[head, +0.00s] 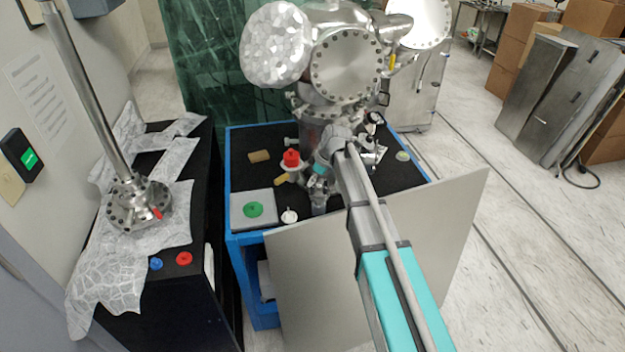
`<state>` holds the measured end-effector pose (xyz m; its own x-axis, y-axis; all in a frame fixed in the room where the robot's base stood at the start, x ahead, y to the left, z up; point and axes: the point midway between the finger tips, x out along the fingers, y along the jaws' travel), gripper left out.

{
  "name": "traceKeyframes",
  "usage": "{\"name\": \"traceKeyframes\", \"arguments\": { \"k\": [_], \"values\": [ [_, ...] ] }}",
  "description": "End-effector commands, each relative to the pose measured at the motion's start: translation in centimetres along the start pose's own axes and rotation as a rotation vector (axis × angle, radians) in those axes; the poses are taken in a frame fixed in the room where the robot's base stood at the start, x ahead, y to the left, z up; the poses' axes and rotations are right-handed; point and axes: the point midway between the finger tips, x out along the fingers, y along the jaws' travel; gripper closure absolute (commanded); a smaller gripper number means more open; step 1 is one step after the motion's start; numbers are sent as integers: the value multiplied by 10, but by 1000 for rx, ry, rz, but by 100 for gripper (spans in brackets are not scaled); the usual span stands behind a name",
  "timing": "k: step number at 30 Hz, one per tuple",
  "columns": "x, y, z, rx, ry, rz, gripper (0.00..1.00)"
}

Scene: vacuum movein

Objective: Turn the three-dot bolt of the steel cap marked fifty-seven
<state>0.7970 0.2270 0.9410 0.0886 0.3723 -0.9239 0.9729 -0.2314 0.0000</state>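No number fifty-seven and no three-dot mark can be read at this size, so I cannot tell which steel cap is meant. A large round bolted steel cap (346,66) faces me on the vacuum chamber, with many small bolts around its rim. My arm reaches in from the lower right. My gripper (318,205) seems to be at the small metal end below the wrist, low over the black table top and in front of the chamber. Its fingers are too small to tell apart, and I see nothing clearly held.
The blue-framed table (236,175) carries a red knob (291,157), a green disc (253,210) on a pale plate and small parts. A grey panel (440,215) stands in front. A foil-covered black bench (178,300) with a flanged pole (90,90) is left.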

Motion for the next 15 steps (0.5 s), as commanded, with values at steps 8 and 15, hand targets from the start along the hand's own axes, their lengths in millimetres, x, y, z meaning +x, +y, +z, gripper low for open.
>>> {"name": "traceKeyframes", "arguments": {
  "k": [8, 15],
  "values": [
    [0, 0, 0, 0, 0, 0, 100],
    [0, 0, 0, 7, 0, 3, 100]
  ]
}}
